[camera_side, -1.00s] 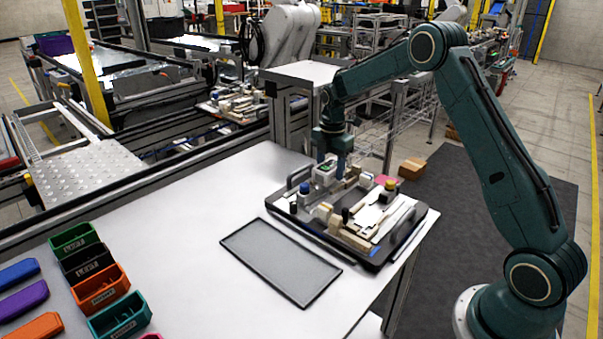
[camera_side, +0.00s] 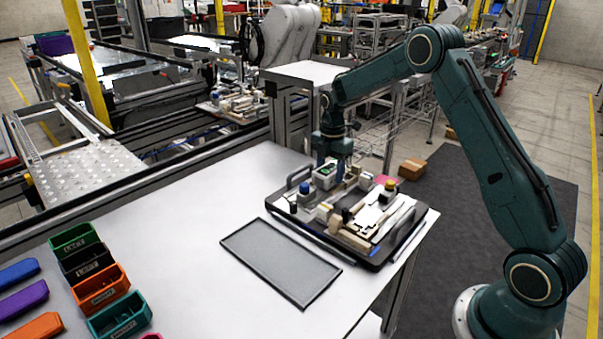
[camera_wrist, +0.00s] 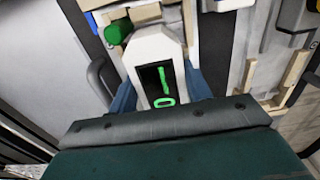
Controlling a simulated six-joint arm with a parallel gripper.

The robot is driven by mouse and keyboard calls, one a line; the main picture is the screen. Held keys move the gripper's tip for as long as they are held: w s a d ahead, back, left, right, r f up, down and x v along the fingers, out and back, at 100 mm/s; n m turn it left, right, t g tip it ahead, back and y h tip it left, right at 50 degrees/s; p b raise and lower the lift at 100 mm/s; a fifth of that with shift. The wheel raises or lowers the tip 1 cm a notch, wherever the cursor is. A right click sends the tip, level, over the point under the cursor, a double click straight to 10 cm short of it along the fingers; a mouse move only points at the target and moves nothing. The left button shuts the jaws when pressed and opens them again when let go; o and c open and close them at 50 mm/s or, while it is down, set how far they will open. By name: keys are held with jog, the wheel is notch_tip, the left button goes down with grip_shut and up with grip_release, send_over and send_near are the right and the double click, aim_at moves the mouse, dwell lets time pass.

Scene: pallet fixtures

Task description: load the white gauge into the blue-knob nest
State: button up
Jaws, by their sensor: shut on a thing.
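The white gauge (camera_wrist: 155,45), with a dark screen and green marks, sits between the blue fingers of my gripper (camera_wrist: 160,90) in the wrist view. My gripper is shut on it. In the side view the gauge (camera_side: 325,178) is under my gripper (camera_side: 333,158), low over the back left part of the dark pallet (camera_side: 372,264). I cannot tell whether its underside touches the pallet. A blue knob (camera_side: 304,188) stands on the pallet's left side, in front of the gauge. The nest's inside is not clear.
Pale blocks and a yellow-topped knob (camera_side: 390,185) crowd the pallet. A flat grey tray (camera_side: 280,262) lies in front. Coloured bins (camera_side: 100,290) stand at left; the table between is clear.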

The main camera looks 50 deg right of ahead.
jog(key=shift+f, duration=0.25)
jog(key=o, duration=1.2)
jog(key=shift+c, duration=0.2)
notch_tip(320, 180, up, 14)
jog(key=shift+f, duration=0.1)
